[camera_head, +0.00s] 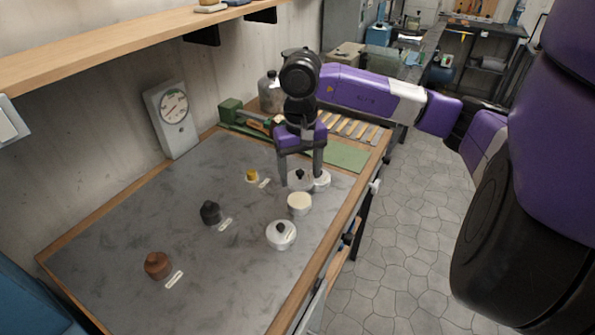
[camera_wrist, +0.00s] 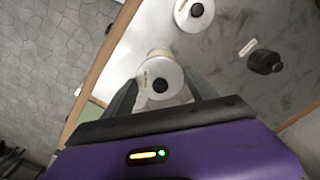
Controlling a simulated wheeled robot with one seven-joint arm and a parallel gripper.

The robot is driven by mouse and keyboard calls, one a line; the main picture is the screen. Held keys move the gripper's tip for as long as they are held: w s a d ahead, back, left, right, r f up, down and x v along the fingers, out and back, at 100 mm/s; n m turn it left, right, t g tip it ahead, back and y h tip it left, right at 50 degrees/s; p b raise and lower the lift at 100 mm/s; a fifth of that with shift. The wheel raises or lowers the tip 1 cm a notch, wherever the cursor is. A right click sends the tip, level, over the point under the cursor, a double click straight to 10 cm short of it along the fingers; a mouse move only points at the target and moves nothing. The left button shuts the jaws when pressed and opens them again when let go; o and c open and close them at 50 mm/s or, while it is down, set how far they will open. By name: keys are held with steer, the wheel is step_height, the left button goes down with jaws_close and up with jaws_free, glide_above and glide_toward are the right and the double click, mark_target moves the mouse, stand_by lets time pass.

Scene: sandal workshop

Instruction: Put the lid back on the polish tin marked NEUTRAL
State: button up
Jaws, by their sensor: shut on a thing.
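My gripper (camera_head: 301,180) points down with its fingers closed around a silver-white round lid (camera_head: 299,184) with a black knob. In the wrist view the lid (camera_wrist: 166,92) sits between the fingertips, knob towards the camera. An uncovered round tin with a cream top (camera_head: 299,204) stands just in front of the gripper; it is partly hidden behind the lid in the wrist view (camera_wrist: 158,54). Another silver round piece (camera_head: 323,183) is close beside the right finger, partly hidden. A silver tin with a black-knobbed lid (camera_head: 281,240) stands nearer the front. No marking is readable.
A black bottle-like piece (camera_head: 210,213), a brown round piece (camera_head: 157,265) and a small yellow piece (camera_head: 252,176) stand on the grey bench top (camera_head: 120,235), with small white labels. The bench's left middle is clear.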

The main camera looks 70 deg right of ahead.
mark_target(300, 200)
steer(key=shift+a+f, duration=0.1)
steer(key=shift+f, duration=1.45)
step_height(300, 200, down, 2)
steer(key=shift+f+b, duration=0.15)
steer(key=shift+b, duration=1)
steer(key=shift+f+b, duration=0.4)
steer(key=shift+b, duration=0.15)
steer(key=shift+r+b, duration=0.1)
steer(key=shift+b, duration=1.15)
steer(key=shift+f+b, duration=0.25)
steer(key=shift+b, duration=1.15)
stand_by(0.6)
steer(key=o, duration=1.6)
steer(key=shift+c, duration=0.2)
steer(key=shift+r, duration=0.1)
